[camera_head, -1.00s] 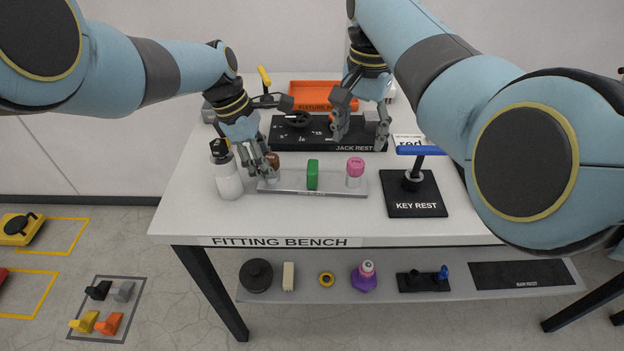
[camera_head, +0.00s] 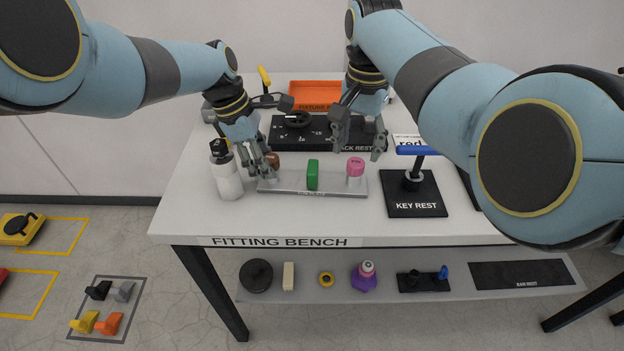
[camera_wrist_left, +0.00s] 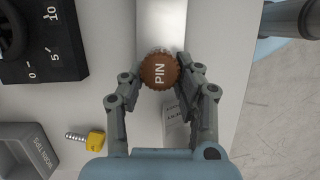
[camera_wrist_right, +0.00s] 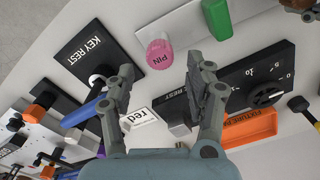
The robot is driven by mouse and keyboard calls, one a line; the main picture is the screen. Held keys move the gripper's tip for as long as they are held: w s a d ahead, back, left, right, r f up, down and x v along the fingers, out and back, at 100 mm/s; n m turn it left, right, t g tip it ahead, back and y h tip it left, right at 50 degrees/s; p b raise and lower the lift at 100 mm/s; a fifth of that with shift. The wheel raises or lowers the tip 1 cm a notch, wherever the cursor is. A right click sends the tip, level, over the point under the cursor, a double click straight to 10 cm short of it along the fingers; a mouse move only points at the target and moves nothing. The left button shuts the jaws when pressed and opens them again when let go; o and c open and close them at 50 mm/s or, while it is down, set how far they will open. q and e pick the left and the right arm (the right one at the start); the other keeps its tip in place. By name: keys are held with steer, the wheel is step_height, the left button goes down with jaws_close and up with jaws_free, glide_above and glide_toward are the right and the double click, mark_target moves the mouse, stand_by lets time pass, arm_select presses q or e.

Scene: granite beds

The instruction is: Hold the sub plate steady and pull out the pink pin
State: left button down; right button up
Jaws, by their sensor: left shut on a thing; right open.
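The grey sub plate (camera_head: 335,189) lies on the fitting bench, with a brown pin (camera_head: 272,160) at its left end, a green block (camera_head: 312,175) in the middle and a pink pin (camera_head: 355,166) upright at its right end. My left gripper (camera_head: 263,172) is shut on the plate's left end; in the left wrist view its fingers (camera_wrist_left: 166,90) straddle the brown pin (camera_wrist_left: 159,70), marked PIN. My right gripper (camera_head: 357,150) is open and empty, above and behind the pink pin. In the right wrist view the pink pin (camera_wrist_right: 159,54) shows beyond the open fingers (camera_wrist_right: 162,78).
A white bottle (camera_head: 228,178) stands left of the plate. The key rest (camera_head: 415,207) with a blue-handled key (camera_head: 420,150) is to the right. The black jack rest (camera_head: 300,138) and an orange fixture tray (camera_head: 316,93) lie behind. Bare bench is in front.

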mark_target(356, 162)
steer(key=shift+f, duration=2)
jaws_close()
steer(key=shift+r, duration=0.25)
steer(key=shift+r, duration=2.75)
arm_select(q)
steer(key=c, duration=0.9)
jaws_free()
